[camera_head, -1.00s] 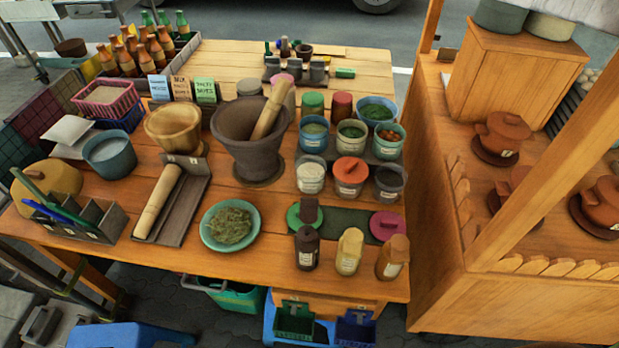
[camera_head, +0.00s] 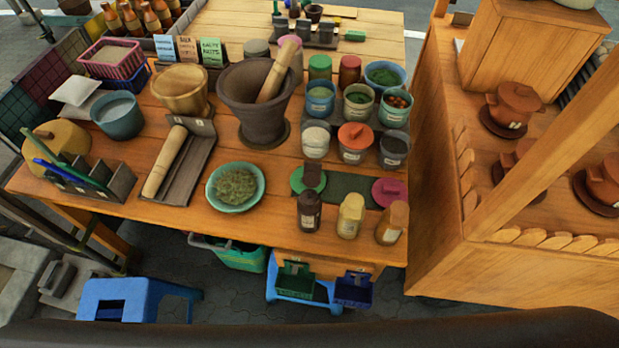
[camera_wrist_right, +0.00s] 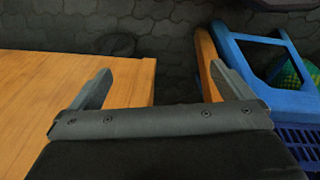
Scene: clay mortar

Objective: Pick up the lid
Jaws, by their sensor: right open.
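Several lids show in the head view. An orange lid (camera_head: 355,136) with a knob sits on a white jar (camera_head: 354,156) in the middle row. A flat magenta lid (camera_head: 390,192) lies at the right of a dark green mat (camera_head: 348,190). The pictures do not show which lid is meant. My right gripper (camera_wrist_right: 160,72) is open and empty in the right wrist view, near a wooden edge; no lid shows there. My left gripper is not in view.
A dark mortar (camera_head: 255,105) with a wooden pestle stands mid-table. Three small bottles (camera_head: 350,216) stand before the mat, near the front edge. A green plate (camera_head: 236,187) lies to their left. A wooden stall (camera_head: 440,190) stands right. A blue stool (camera_wrist_right: 270,95) shows in the wrist view.

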